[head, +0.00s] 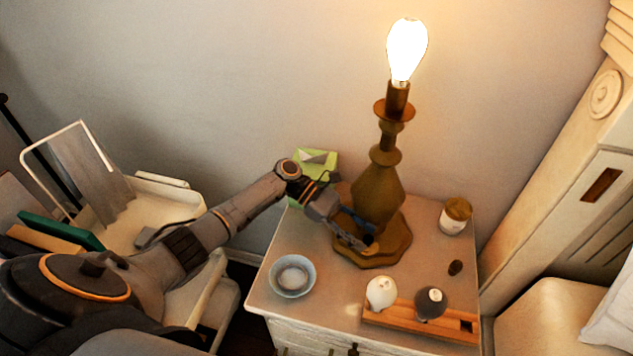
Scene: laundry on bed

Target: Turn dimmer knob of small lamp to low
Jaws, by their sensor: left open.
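The small lamp (378,195) stands on the nightstand, with a brown turned wooden body and a bare bulb (407,50) glowing brightly at its top. My left arm reaches in from the left. My left gripper (368,246) is open at the front left of the lamp's stepped base (392,250). Its fingertips are at or very near a small light-brown knob (374,248) on the base. The gripper partly covers the knob, and I cannot tell whether the fingers touch it. My right gripper is not in view.
On the nightstand (330,310) are a blue-white bowl (292,276), a jar (456,216), a small dark object (455,267), and a wooden tray (395,318) with a white and a dark figure. A green tissue box (318,160) is behind my gripper. A bed stands at right.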

